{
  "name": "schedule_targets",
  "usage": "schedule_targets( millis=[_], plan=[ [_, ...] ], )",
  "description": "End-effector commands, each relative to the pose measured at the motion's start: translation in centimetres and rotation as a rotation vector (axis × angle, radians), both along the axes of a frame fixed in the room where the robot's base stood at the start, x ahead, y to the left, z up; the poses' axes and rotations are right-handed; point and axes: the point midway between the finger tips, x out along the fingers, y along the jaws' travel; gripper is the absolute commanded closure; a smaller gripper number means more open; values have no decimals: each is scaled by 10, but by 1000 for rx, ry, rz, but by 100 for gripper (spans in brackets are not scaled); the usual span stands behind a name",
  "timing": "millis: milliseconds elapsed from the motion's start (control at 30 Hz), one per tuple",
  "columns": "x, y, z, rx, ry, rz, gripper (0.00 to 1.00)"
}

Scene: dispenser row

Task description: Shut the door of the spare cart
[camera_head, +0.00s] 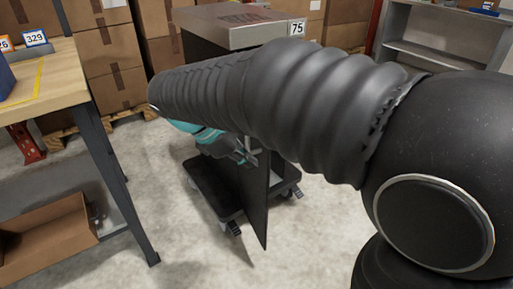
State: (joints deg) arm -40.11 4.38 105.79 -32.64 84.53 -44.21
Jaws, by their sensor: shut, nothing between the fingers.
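A cart with a grey metal top (215,32) and a dark wheeled base (207,188) stands in the middle of the head camera view. My gripper (248,158) is shut and empty, close by the door's upper visible part. I cannot tell whether it touches the door. My arm hides much of the cart's body and the door's top.
A wooden-topped table (55,78) with dark legs stands at the left, with an open cardboard box (45,240) on its lower shelf. Stacked cartons (110,75) stand behind. A grey shelf unit (440,52) is at the back right. The floor in front of the cart is clear.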

Motion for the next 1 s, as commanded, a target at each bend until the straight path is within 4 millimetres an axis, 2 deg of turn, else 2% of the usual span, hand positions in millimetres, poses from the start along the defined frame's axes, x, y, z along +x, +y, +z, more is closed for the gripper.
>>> schedule_targets(
  millis=[33, 200, 300, 400, 567, 1000],
  plan=[
    [5, 20, 4, -57, 28, 68, 100],
    [14, 63, 8, -203, 89, 221, 100],
    [16, 77, 9, -250, 107, 267, 100],
    [17, 81, 7, -271, 116, 287, 100],
    [21, 72, -3, -276, 117, 289, 100],
    [43, 17, -58, -273, 118, 285, 100]
  ],
)
